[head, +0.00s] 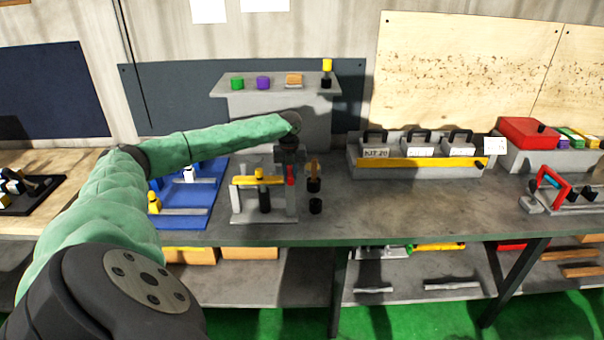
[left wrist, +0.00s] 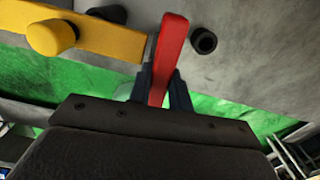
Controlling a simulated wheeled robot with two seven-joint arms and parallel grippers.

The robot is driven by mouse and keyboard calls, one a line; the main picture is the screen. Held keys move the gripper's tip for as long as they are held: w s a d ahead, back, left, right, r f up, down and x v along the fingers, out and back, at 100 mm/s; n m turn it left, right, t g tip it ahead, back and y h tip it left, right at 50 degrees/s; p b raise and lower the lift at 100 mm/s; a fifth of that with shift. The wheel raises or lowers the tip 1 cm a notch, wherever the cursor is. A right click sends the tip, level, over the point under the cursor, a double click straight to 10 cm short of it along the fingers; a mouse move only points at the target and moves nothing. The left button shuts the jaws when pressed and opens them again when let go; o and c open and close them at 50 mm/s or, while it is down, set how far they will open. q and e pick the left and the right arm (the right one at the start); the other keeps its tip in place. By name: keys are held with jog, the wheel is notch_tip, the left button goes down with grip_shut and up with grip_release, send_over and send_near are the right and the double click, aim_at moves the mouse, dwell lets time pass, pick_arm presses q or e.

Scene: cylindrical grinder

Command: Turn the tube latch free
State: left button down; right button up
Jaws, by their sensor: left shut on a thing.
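The tube latch shows as a red lever (head: 291,174) at the right side of a grey fixture (head: 264,213) on the workbench. In the left wrist view the red lever (left wrist: 168,52) stands between the dark fingers of my left gripper (left wrist: 163,88), which is shut on it. A yellow bar with a yellow knob (head: 259,178) lies across the fixture, left of the lever; it also shows at the upper left of the left wrist view (left wrist: 98,38). My left gripper (head: 290,158) is above the lever in the head view, its fingers small and dark there. My right gripper is not in view.
Dark cylinders (head: 315,206) stand just right of the fixture. A blue tray (head: 185,214) is to the left. A grey stand with coloured knobs (head: 275,90) rises behind. A grey tray of kits (head: 415,166) stands right; the bench between is clear.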

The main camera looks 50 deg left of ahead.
aim_at(290, 172)
pick_arm(q)
jog(key=shift+r, duration=0.15)
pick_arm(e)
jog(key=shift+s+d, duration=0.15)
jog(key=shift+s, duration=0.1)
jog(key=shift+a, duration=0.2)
pick_arm(q)
jog(key=c, duration=1.3)
grip_release()
jog(key=shift+r+b, duration=0.35)
notch_tip(290, 172, up, 6)
jog(key=shift+f+b, duration=0.25)
jog(key=shift+b, duration=0.85)
jog(key=shift+r, duration=0.7)
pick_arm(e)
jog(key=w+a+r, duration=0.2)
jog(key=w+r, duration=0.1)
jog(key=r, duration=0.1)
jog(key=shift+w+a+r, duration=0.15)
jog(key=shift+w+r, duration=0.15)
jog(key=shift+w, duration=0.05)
